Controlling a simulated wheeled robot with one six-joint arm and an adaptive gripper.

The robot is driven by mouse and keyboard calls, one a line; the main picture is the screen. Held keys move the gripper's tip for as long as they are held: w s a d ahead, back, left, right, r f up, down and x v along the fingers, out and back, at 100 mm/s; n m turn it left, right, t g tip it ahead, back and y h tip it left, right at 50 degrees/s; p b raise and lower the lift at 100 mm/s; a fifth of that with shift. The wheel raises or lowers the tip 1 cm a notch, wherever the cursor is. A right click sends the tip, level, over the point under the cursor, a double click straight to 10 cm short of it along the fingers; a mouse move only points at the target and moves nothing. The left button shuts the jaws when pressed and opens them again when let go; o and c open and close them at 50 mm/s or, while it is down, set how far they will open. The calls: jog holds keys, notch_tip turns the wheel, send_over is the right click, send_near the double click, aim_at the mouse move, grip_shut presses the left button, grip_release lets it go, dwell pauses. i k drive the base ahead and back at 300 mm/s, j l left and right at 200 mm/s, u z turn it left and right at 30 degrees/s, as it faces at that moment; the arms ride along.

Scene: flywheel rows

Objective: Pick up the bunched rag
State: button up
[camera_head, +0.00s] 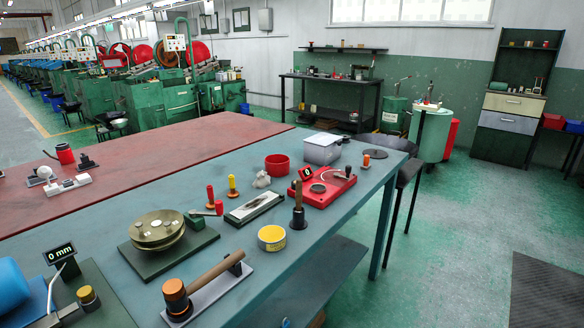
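A small crumpled whitish-grey bunch (262,179), which looks like the bunched rag, sits on the blue-green bench top (212,262). It stands upright just in front of a red round bowl (277,166) and behind a flat stone-like block in a tray (255,207). Nothing touches it that I can see. My gripper is not in this view.
Near the rag stand red and yellow-handled tools (233,187), a red device (322,187), a dark handled bell-like tool (298,205) and a grey box (322,148). A brass disc stack (157,230) and a mallet (205,283) lie nearer.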

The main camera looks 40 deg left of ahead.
aim_at(262, 181)
jog(key=i+u, duration=0.1)
jog(key=i, duration=0.95)
jog(key=i+u, duration=0.4)
jog(key=i+l+u, duration=0.2)
jog(key=u, duration=0.2)
jog(key=i+u, duration=0.15)
jog(key=u, duration=0.25)
jog(key=i+u, duration=0.2)
jog(key=u, duration=0.25)
jog(key=i+l+u, duration=0.1)
jog(key=u, duration=0.3)
jog(key=i+l+u, duration=0.15)
jog(key=u, duration=0.3)
jog(key=i+l+u, duration=0.2)
jog(key=u, duration=0.2)
